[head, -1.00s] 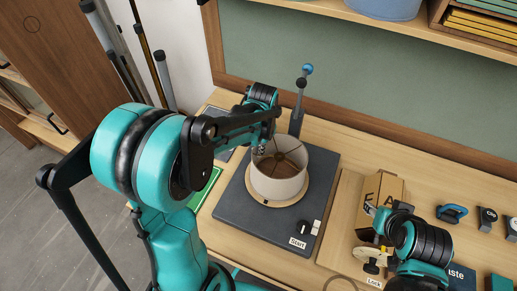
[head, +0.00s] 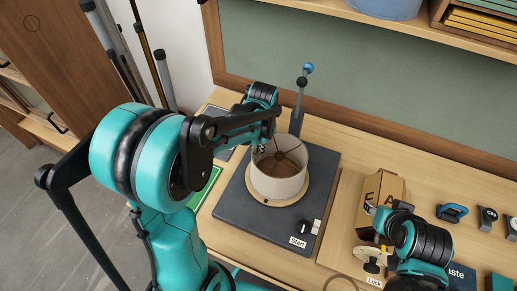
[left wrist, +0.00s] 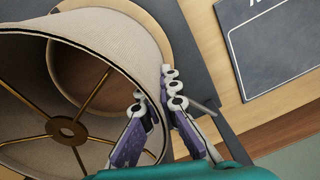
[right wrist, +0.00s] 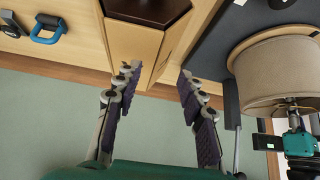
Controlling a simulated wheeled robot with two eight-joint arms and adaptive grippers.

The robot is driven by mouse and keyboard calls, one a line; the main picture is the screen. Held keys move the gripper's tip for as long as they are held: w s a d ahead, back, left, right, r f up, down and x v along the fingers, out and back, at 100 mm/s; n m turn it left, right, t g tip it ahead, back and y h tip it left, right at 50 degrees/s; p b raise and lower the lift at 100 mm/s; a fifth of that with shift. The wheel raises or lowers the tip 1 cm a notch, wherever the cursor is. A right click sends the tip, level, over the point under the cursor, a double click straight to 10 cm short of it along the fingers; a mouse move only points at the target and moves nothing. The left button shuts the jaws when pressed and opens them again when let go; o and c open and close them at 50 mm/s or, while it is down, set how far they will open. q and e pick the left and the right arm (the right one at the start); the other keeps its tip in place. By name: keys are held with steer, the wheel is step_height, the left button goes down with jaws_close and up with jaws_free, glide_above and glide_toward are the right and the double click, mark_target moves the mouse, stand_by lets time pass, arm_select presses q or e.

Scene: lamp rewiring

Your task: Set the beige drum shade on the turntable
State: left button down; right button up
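The beige drum shade (head: 278,178) stands open end up over the round wooden turntable (head: 262,199) on the dark base; its underside seems to touch the disc. My left gripper (head: 262,148) is at the shade's far left rim. In the left wrist view, the fingers (left wrist: 154,88) straddle the wall of the shade (left wrist: 115,40), one inside and one outside, closed in on it. Brass spokes and a hub show inside.
The dark base (head: 240,214) has a "Start" label and switch at its front right. A green-edged board (head: 207,190) lies left.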

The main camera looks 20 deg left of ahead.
arm_select(q)
steer(key=shift+f+b, duration=0.3)
arm_select(e)
steer(key=shift+f, duration=0.25)
stand_by(0.4)
arm_select(q)
steer(key=c, duration=1.2)
jaws_free()
steer(key=shift+o, duration=0.2)
steer(key=shift+r, duration=0.15)
arm_select(e)
steer(key=shift+r, duration=0.1)
arm_select(q)
steer(key=shift+r+p, duration=3.05)
steer(key=shift+r, duration=0.85)
arm_select(e)
steer(key=shift+r, duration=2.9)
arm_select(q)
steer(key=shift+r, duration=0.1)
arm_select(e)
steer(key=shift+r, duration=0.1)
